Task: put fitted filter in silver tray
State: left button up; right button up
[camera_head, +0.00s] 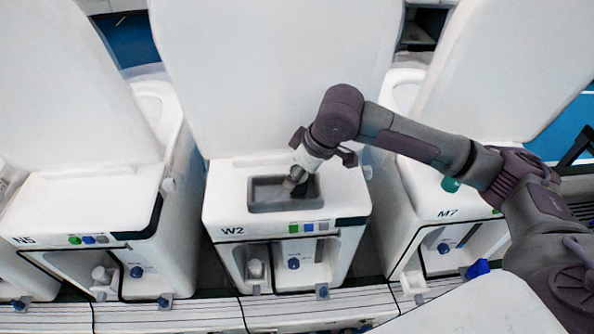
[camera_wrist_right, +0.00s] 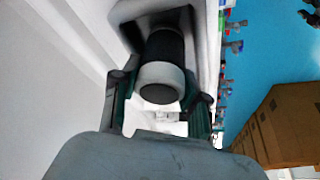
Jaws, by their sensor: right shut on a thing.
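The silver tray (camera_head: 262,204) is a grey rectangular recess in the top of the white unit marked W2 in the head view. My right gripper (camera_head: 297,184) is over the tray and points down into it. In the right wrist view, a filter (camera_wrist_right: 163,80), a dark cylinder with a pale grey end, sits between the two fingers of the gripper (camera_wrist_right: 160,100), which is shut on it. The far end of the filter reaches the tray recess (camera_wrist_right: 128,12); whether it touches the tray floor is hidden. My left gripper is not in view.
A large white upright lid (camera_head: 275,75) rises behind the tray.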

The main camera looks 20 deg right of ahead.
jog(key=o, duration=1.2)
jog(key=shift+f, duration=0.1)
jog(key=shift+c, duration=0.2)
jog(key=b+v, duration=0.1)
jog(key=v, duration=1.1)
jog(key=shift+b, duration=0.35)
